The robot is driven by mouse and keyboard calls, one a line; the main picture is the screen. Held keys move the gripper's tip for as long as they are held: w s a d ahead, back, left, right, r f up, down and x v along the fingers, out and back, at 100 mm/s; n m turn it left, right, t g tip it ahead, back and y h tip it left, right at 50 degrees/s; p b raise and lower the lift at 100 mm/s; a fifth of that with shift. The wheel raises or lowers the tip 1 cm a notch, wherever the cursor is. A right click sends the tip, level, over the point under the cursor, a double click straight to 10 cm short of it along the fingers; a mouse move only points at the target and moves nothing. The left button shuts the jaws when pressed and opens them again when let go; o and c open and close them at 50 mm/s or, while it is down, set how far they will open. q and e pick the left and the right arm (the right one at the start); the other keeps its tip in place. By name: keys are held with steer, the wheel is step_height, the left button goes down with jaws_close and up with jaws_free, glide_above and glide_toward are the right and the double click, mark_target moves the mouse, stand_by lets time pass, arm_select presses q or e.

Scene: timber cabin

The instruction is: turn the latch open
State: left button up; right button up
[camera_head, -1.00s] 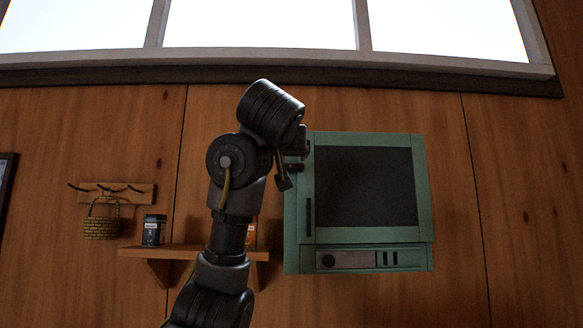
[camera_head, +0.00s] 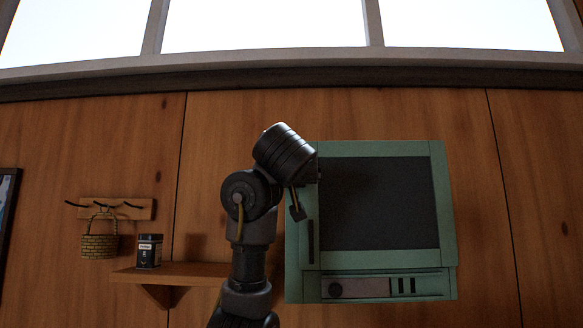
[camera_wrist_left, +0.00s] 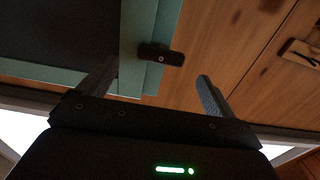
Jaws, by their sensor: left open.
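A green cabinet (camera_head: 448,225) with a dark door panel (camera_head: 385,205) is on the timber wall. Its latch (camera_wrist_left: 161,54), a short dark bar with a small centre pivot, shows in the left wrist view. It lies crosswise over the green door edge. In the head view the latch is hidden behind my left arm. My left gripper (camera_wrist_left: 158,70) is open and empty, its two fingers spread to either side of the latch in the wrist picture. The latch appears just beyond the fingertips; I cannot tell the exact gap. My right gripper is not in view.
Left of the cabinet are a shelf (camera_head: 185,273) with a dark tin (camera_head: 148,251) and a hook rack (camera_head: 118,208) holding a basket (camera_head: 99,242). A dark vertical handle (camera_head: 310,242) is on the cabinet's left side. A window (camera_head: 265,25) is above.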

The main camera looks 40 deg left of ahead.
arm_select(q)
steer(key=p+x, duration=0.2)
steer(key=x, duration=0.3)
steer(key=shift+w+a+p, duration=0.1)
steer(key=shift+a+p, duration=0.15)
steer(key=shift+p, duration=0.15)
steer(key=shift+d+r, duration=0.1)
steer(key=shift+c, duration=1.3)
steer(key=c, duration=0.7)
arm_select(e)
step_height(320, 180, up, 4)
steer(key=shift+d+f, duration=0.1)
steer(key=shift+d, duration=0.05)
